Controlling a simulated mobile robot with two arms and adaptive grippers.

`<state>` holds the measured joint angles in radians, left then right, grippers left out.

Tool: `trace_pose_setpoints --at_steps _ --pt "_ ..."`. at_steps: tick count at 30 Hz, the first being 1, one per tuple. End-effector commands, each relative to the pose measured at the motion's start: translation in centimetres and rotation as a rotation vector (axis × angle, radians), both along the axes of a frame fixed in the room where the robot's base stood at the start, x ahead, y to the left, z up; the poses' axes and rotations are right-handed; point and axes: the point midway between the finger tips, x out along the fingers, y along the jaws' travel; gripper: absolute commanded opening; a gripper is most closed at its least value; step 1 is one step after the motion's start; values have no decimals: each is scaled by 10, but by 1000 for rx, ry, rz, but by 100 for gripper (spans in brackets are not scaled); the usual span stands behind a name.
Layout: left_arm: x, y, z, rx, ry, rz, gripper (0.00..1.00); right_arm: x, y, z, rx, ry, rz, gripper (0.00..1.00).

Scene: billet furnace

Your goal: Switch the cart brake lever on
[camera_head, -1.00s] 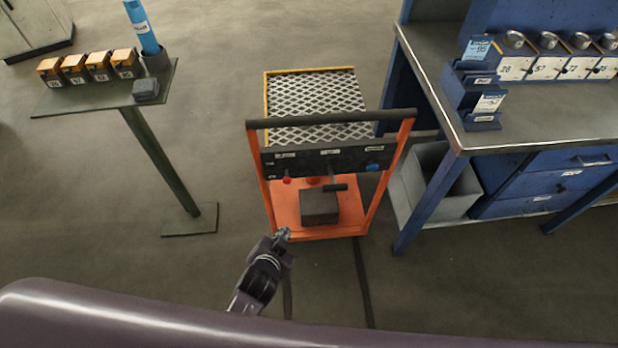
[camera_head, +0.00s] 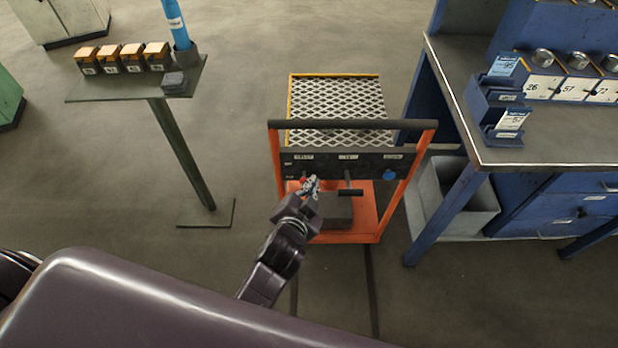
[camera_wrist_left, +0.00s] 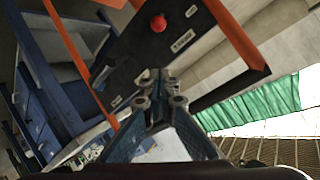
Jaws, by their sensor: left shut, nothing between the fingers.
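The orange cart (camera_head: 371,205) stands ahead of me, with a black control panel (camera_head: 329,162) below its dark push bar. The panel carries a small red knob (camera_head: 303,179) at the left, a black T-shaped lever (camera_head: 350,192) in the middle and a blue knob (camera_head: 389,174) at the right. The labels are too small to read, so I cannot tell which is the brake lever. My left gripper (camera_head: 311,184) is shut and empty beside the red knob. In the left wrist view the red knob (camera_wrist_left: 158,23) is beyond the shut fingertips (camera_wrist_left: 159,88), apart from them in the picture.
A blue workbench (camera_head: 455,120) stands close to the cart's right, with a grey bin (camera_head: 458,198) beneath. A small stand (camera_head: 135,85) with several orange-topped boxes is at the left. A dark block (camera_head: 337,212) sits on the cart's lower deck. Floor between stand and cart is clear.

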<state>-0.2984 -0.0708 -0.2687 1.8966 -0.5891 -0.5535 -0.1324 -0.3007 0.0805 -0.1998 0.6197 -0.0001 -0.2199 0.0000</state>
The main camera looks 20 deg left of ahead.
Motion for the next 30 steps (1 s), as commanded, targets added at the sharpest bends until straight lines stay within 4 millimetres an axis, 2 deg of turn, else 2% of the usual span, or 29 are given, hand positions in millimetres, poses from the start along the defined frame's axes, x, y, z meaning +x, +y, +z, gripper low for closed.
trace_pose_setpoints --at_steps 16,21,30 --pt "82 2 -38 -1 1 1 0 1 0 10 0 -2 0 37" --pt "64 16 -52 -2 4 2 0 2 1 19 0 -2 0 37" --pt "55 24 -61 -2 1 1 0 2 1 21 0 -2 0 37"
